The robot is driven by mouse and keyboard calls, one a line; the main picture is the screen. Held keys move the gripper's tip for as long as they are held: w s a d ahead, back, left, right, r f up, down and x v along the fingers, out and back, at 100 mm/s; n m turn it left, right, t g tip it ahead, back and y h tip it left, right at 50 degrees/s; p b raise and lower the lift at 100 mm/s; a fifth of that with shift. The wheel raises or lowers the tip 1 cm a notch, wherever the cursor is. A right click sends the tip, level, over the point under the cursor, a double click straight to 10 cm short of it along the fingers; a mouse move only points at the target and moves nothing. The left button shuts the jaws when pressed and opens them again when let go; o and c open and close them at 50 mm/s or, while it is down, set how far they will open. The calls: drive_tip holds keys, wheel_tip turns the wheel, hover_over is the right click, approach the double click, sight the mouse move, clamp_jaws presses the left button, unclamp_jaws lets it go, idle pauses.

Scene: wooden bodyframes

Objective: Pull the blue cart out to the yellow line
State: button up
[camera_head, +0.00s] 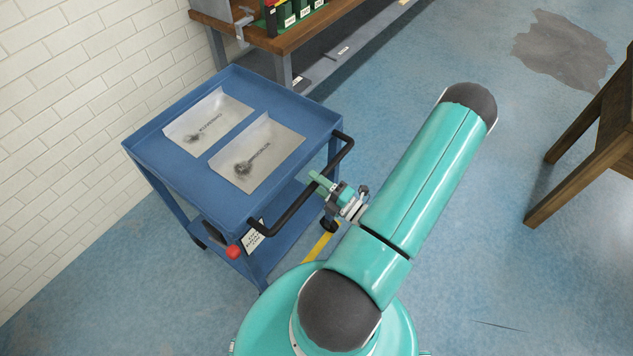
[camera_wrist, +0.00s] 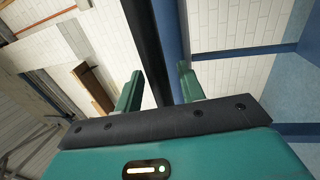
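The blue cart (camera_head: 140,150) stands by the white brick wall, with two sheets of paper on its top tray. Its black handle (camera_head: 297,210) sticks out on the side facing me. My gripper (camera_head: 318,182) is at that handle, near its middle. In the wrist view my gripper (camera_wrist: 160,80) is open, and the black handle bar (camera_wrist: 146,45) runs between its two green fingers, with gaps visible on both sides. The yellow line (camera_head: 321,243) shows on the floor just in front of the cart, partly hidden by my own body.
A wooden workbench (camera_head: 300,42) with green binders stands behind the cart. A wooden table (camera_head: 590,150) is at the right edge. The blue floor at right is open, with a dark stain.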

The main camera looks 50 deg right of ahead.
drive_tip(key=s+f, duration=0.2)
drive_tip(key=s, duration=1.1)
drive_tip(key=shift+s+d+f, duration=0.15)
drive_tip(key=shift+s+f, duration=0.2)
drive_tip(key=w+a+r+n+g+y, duration=0.5)
drive_tip(key=w+a+r+n+g, duration=0.3)
drive_tip(key=n, duration=0.6)
drive_tip(key=w+a+r+n+g+y, duration=0.55)
drive_tip(key=r+n+g, duration=0.35)
drive_tip(key=n, duration=0.5)
drive_tip(key=a+r+n+t+h, duration=0.1)
drive_tip(key=a+r+n+h, duration=0.4)
drive_tip(key=n, duration=0.7)
drive_tip(key=a+r+n+t+h, duration=0.1)
drive_tip(key=a+r+n+h, duration=0.5)
drive_tip(key=a+r+n, duration=0.4)
wheel_tip(320, 180, up, 4)
drive_tip(key=w+n, duration=0.1)
drive_tip(key=n, duration=0.2)
drive_tip(key=shift+n, duration=0.3)
